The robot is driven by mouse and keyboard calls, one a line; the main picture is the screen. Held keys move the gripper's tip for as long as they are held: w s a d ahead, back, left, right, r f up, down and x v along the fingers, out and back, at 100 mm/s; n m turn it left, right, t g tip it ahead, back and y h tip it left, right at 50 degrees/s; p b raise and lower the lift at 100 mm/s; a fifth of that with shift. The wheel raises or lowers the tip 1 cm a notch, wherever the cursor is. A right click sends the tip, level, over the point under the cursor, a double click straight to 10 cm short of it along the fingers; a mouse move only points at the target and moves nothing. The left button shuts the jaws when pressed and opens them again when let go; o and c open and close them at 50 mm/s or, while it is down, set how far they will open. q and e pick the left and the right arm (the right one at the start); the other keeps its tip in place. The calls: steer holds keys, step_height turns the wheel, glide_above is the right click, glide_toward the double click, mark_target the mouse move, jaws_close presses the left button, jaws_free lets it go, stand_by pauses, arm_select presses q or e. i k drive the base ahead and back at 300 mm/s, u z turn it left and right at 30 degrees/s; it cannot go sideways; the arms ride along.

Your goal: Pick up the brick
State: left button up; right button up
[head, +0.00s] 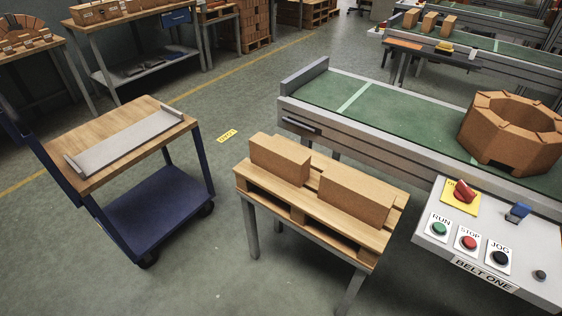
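Two tan-brown bricks lie on a wooden pallet-like top (300,203) of a metal-legged stand in the middle of the head view. One brick (280,159) is at the left, and the other brick (355,196) is to its right and nearer. A small gap separates them. I cannot tell which one the task means. Neither of my grippers is in view.
A blue cart (153,205) with a wooden top and a grey tray (125,139) stands left. A green conveyor (385,115) at right carries a ring of bricks (510,132). A control panel (490,240) is at front right. Open floor lies between cart and stand.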

mark_target(290, 164)
steer(key=z, duration=0.45)
steer(key=i, duration=1)
steer(key=z, duration=0.1)
